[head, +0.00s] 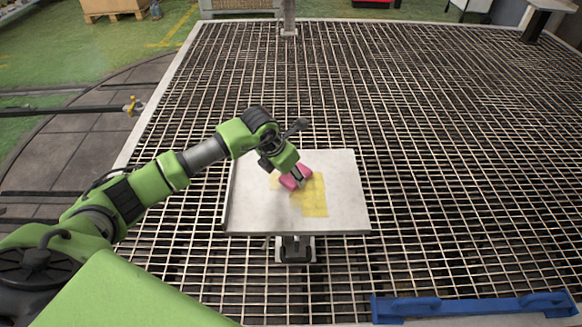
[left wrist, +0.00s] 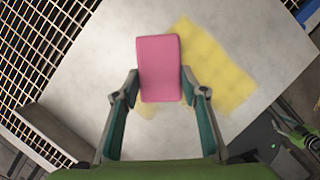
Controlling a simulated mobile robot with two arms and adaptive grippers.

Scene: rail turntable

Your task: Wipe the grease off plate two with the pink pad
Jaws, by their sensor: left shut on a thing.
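The pale grey plate (head: 255,205) stands on a post in the middle of the head view; no number shows on it. A yellow grease patch (head: 315,200) covers part of its middle and right side. My left gripper (head: 297,177) is over the plate, shut on the pink pad (head: 288,182). In the left wrist view the pad (left wrist: 160,68) sits between the fingertips, with the grease (left wrist: 215,70) beside it on the right and a little showing below it. The pad looks to be at the plate's surface; I cannot tell if it touches.
A metal grating floor (head: 440,140) surrounds the plate. A blue bar-like piece (head: 470,307) lies at the lower right. A post (head: 289,18) stands at the back. A rail with a yellow end (head: 132,106) is at the left. The plate's surface around the pad is otherwise clear.

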